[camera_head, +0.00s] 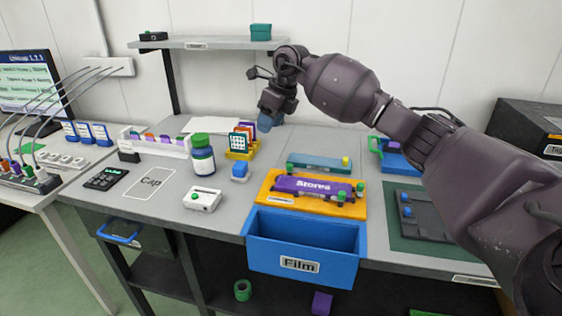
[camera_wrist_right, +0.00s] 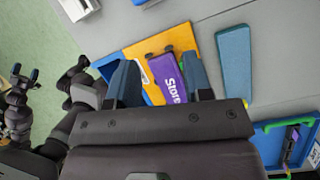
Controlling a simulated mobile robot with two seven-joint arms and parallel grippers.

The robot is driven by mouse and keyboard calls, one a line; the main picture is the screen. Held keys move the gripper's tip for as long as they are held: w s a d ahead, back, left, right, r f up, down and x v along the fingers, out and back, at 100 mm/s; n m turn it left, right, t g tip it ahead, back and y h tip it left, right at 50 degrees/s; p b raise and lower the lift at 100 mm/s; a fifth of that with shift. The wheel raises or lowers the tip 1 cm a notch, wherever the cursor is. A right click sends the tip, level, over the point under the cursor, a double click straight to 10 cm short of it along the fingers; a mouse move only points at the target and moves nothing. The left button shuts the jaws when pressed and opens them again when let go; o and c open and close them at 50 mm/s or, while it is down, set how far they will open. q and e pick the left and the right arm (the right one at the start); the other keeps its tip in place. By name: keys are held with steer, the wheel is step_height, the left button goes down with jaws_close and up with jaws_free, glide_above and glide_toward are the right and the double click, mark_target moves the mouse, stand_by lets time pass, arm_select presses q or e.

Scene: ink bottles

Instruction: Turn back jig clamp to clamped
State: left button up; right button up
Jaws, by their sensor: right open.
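The orange jig (camera_head: 355,211) lies on the bench behind the blue Film drawer, with a purple "Stores" block (camera_head: 300,186) on it. The jig (camera_wrist_right: 135,51) and block (camera_wrist_right: 163,70) show beyond my right fingers in the wrist view. My right gripper (camera_head: 270,118) is raised behind and left of the jig. It also shows in the wrist view (camera_wrist_right: 163,82), open and empty. My left gripper (camera_wrist_right: 25,71) appears at the wrist view's left, its blue tips apart.
A teal bar (camera_head: 318,162) with a green and a yellow end piece lies behind the jig. The open Film drawer (camera_head: 305,265) juts out in front. A green-capped bottle (camera_head: 202,160) and a white device (camera_head: 202,199) stand left. A green mat (camera_head: 400,244) lies right.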

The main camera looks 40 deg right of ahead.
mark_target(289, 165)
steer(key=s+d+f+g+h, duration=0.2)
steer(key=s+d+g+h, duration=0.1)
steer(key=s+d, duration=0.1)
steer(key=f, duration=0.2)
steer(key=f+b, duration=0.1)
steer(key=f, duration=0.5)
steer(key=shift+w+a+f, duration=0.15)
steer(key=shift+w, duration=0.15)
steer(key=shift+f, duration=0.85)
jaws_close()
